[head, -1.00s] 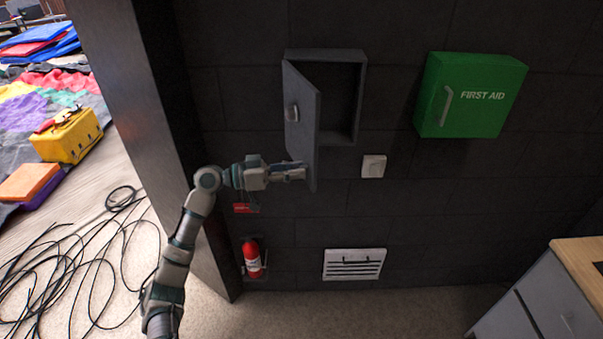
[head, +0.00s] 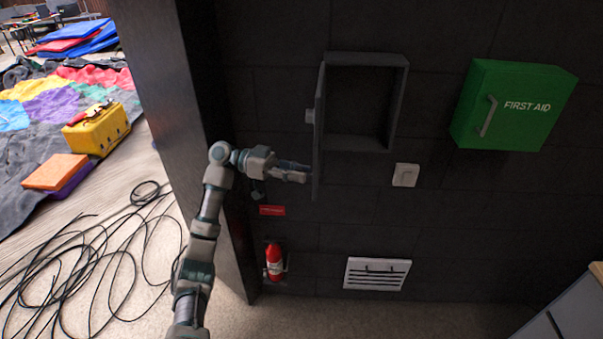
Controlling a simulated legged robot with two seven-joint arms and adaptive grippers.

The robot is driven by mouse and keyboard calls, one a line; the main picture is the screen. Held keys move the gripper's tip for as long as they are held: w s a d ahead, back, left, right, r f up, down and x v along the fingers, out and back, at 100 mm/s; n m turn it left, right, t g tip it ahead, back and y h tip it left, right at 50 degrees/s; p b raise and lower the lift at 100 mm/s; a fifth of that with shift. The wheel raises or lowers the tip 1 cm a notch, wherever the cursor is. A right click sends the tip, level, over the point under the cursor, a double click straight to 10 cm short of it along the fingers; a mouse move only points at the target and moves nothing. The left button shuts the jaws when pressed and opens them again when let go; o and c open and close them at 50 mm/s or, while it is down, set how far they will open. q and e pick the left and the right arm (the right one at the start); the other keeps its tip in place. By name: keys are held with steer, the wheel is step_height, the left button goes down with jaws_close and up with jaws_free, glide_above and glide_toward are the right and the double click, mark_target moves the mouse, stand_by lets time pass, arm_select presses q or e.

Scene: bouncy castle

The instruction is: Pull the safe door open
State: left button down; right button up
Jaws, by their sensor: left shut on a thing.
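The safe (head: 398,105) is a dark grey box set in the black wall, and its inside looks empty. Its door (head: 319,125) stands wide open, hinged at the left, and I see it almost edge-on. A small light handle (head: 310,116) sticks out from the door's outer face. My left gripper (head: 303,172) is at the lower part of the door and shut on it, well below the handle. The fingertips are small and partly hard to make out. My right gripper is not in view.
A green first aid box (head: 515,105) and a white switch (head: 405,175) are on the wall to the right. A fire extinguisher (head: 274,262) and a vent (head: 377,273) are lower down. A dark pillar (head: 185,130) stands left; black cables (head: 95,255) lie on the floor.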

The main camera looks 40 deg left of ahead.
arm_select(q)
steer(key=shift+a, duration=0.25)
steer(key=c, duration=1.2)
jaws_free()
steer(key=shift+c, duration=0.2)
steer(key=o, duration=0.3)
steer(key=shift+w+f, duration=0.1)
steer(key=shift+w, duration=0.05)
steer(key=shift+o, duration=0.2)
steer(key=v, duration=1.2)
